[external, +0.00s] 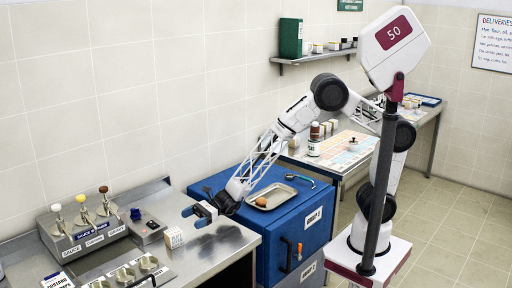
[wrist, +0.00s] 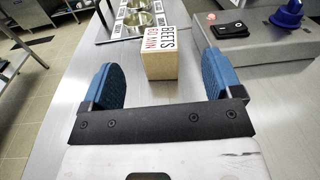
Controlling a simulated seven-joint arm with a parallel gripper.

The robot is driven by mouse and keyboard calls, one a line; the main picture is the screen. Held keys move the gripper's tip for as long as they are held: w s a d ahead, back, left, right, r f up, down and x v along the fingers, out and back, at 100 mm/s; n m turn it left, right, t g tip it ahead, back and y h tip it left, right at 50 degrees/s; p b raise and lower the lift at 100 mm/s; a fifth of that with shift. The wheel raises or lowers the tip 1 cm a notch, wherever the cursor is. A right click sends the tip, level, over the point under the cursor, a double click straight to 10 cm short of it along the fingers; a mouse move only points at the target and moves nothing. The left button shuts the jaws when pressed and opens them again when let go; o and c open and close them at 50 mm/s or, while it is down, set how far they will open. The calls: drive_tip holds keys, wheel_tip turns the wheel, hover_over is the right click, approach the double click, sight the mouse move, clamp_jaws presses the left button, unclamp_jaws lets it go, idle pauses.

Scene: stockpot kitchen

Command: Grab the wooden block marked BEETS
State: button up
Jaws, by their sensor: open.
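The wooden block marked BEETS (wrist: 172,66) stands on the steel counter in the wrist view. Its top reads "BEETS 60 MIN" in red and black on white, and its near side is bare wood. My gripper (wrist: 160,75) is open, with one blue-padded finger to the left and one to the right. The block lies ahead of the fingertips, roughly centred between them, and nothing is held. In the external view my gripper (external: 195,212) is over the counter, just above and right of a small lettered block (external: 173,238).
A sauce dispenser (external: 85,228) and metal containers (external: 125,273) stand left on the counter. A blue-knobbed device (external: 148,228) is near the wall. A blue cabinet (external: 280,235) with a metal tray (external: 270,196) stands right. Bare counter (wrist: 195,110) lies around the block.

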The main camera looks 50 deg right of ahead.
sight(180, 230)
drive_tip(key=shift+s+a+f+m+t, duration=0.1)
drive_tip(key=shift+a+f+m+t, duration=0.15)
drive_tip(key=shift+a+f+m, duration=0.3)
drive_tip(key=shift+s+a+f+m+t, duration=0.1)
drive_tip(key=shift+a+f+m+t, duration=0.15)
drive_tip(key=shift+a+f, duration=0.35)
drive_tip(key=shift+d+f, duration=0.1)
drive_tip(key=shift+d, duration=0.05)
drive_tip(key=shift+w+a, duration=0.2)
drive_tip(key=shift+a, duration=1.1)
drive_tip(key=shift+w+a, duration=0.15)
drive_tip(key=shift+a, duration=1.15)
drive_tip(key=shift+w+a, duration=0.15)
drive_tip(key=shift+a, duration=1.15)
